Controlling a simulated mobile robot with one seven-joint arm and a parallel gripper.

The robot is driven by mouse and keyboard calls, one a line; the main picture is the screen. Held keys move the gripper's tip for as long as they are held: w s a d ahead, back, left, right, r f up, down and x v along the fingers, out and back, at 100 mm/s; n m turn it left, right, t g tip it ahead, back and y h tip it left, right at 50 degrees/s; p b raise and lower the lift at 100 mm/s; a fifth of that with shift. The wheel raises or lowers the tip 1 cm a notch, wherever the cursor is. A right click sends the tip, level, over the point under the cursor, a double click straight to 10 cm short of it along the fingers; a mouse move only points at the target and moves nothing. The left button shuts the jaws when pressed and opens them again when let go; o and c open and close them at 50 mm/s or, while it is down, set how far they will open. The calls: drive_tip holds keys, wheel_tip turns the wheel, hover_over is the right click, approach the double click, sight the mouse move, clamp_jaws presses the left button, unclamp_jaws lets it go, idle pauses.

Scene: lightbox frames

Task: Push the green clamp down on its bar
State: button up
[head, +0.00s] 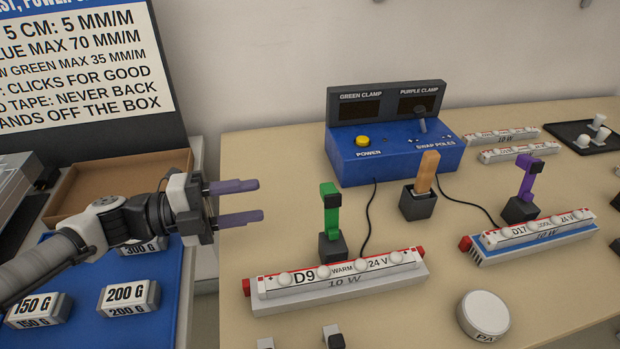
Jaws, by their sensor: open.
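The green clamp (331,210) stands upright on a dark block behind the white bar marked D9 WARM 24 V (340,283). Its head sits above the bar's back edge; I cannot tell whether any part of it touches the bar. My gripper (261,201) is at the left, over the left edge of the bench. Its two purple-grey fingers point right toward the green clamp, apart from each other with nothing between them. The gripper is clear of the clamp.
The blue box (392,156) with a yellow button stands behind, cables running forward. A dark holder (417,205) with a wooden piece stands mid-bench. A purple clamp (525,180) stands by bar D17 (535,236). A round white tin (483,315) lies in front. Weights (129,297) lie at left.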

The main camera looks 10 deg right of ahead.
sight(328, 190)
drive_tip(key=d+p, duration=0.2)
drive_tip(key=d, duration=1.1)
drive_tip(key=shift+d+p, duration=0.4)
clamp_jaws()
